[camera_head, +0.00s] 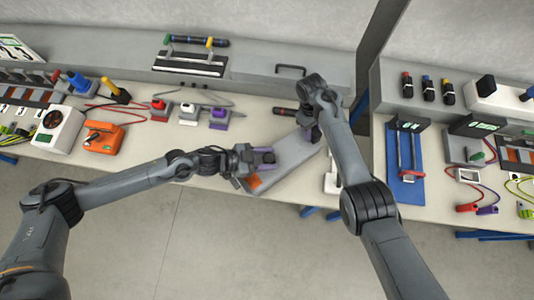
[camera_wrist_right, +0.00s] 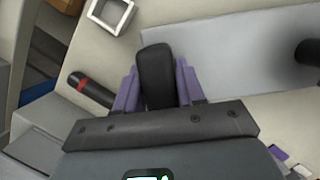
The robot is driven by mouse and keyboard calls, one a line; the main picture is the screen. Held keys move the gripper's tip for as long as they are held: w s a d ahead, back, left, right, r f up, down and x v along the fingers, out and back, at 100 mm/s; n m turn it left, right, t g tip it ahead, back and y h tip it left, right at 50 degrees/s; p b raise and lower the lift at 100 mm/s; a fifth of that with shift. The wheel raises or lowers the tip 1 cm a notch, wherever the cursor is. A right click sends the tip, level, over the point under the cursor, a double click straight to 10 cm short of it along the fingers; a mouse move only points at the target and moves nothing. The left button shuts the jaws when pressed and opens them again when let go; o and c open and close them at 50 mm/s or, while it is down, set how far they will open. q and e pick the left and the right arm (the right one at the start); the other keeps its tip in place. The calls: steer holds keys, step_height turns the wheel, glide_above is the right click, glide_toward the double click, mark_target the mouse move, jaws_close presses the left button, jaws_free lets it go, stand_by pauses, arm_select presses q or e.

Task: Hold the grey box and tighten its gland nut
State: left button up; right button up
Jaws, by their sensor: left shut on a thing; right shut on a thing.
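My left gripper (camera_head: 264,156) has purple fingertips and is low over a long grey panel (camera_head: 288,172) with an orange patch at its near-left end. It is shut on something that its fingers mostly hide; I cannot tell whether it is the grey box. My right gripper (camera_head: 311,134) is at the far-right part of the panel, partly covered by its own arm. In the right wrist view its purple fingers (camera_wrist_right: 158,88) are shut on a dark rounded piece (camera_wrist_right: 156,70). I cannot tell whether that is the gland nut. The panel (camera_wrist_right: 235,45) shows beyond it.
A black cylinder with a red band (camera_head: 285,112) lies on the bench beside the right gripper; it also shows in the right wrist view (camera_wrist_right: 90,90). Small coloured connectors (camera_head: 188,115) stand left. A blue mat (camera_head: 406,185) lies right. A square white frame (camera_wrist_right: 110,14) is near the panel.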

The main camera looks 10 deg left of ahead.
arm_select(q)
steer(key=shift+w+m+g, duration=0.1)
steer(key=shift+m+g, duration=0.3)
steer(key=shift+m, duration=0.1)
steer(key=m+g, duration=0.4)
steer(key=g, duration=0.1)
steer(key=shift+w+h, duration=0.15)
steer(key=shift+h, duration=0.25)
steer(key=m+g+y, duration=0.1)
steer(key=m+g, duration=0.2)
steer(key=g, duration=0.1)
steer(key=shift+d+m, duration=0.15)
steer(key=shift+m, duration=0.15)
steer(key=shift+m+g, duration=0.3)
steer(key=o, duration=1)
